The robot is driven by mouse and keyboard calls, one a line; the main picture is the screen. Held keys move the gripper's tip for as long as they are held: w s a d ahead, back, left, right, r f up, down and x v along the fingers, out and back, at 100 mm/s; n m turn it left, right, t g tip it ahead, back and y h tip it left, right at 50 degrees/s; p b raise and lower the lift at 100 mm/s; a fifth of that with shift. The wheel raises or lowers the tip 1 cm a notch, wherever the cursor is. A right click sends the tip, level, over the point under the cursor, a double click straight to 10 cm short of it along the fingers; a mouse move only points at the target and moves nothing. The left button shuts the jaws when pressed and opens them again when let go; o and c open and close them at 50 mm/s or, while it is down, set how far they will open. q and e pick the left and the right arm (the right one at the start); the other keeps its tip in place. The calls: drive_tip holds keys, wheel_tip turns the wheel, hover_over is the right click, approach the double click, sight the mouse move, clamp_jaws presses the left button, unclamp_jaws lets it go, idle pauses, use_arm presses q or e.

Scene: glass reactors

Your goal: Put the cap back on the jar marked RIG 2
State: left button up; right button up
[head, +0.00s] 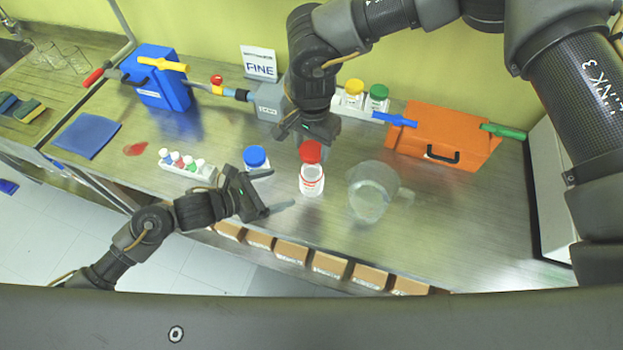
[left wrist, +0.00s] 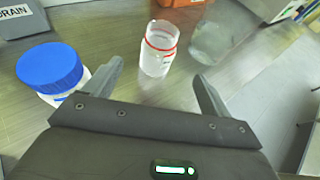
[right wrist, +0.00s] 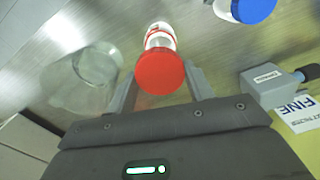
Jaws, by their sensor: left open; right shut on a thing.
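A clear jar (head: 312,184) with red markings stands upright on the bench; its writing is too small to read. In the left wrist view the jar (left wrist: 158,52) shows an open top and a red ring round its neck. My right gripper (head: 306,140) is shut on a red cap (head: 311,152), held over the jar. The cap (right wrist: 160,71) hides the jar's mouth in the right wrist view, so I cannot tell whether they touch. My left gripper (head: 277,191) is open and empty, left of the jar, its fingers pointing towards it.
A blue-capped jar (head: 256,158) stands close to my left gripper. A glass pitcher (head: 372,192) stands right of the open jar. A rack of small bottles (head: 187,166), a blue case (head: 158,80), a grey box (head: 268,103) and an orange case (head: 440,135) stand around. Small boxes (head: 291,251) line the front.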

sight(303, 180)
use_arm(q)
drive_tip(key=shift+w+d+f, duration=0.15)
drive_tip(key=shift+w, duration=0.05)
drive_tip(key=x, duration=1.1)
drive_tip(key=shift+d+f, duration=0.15)
drive_tip(key=shift+d, duration=0.05)
drive_tip(key=c, duration=1.4)
drive_tip(key=shift+c, duration=0.2)
use_arm(e)
drive_tip(key=shift+f, duration=2.55)
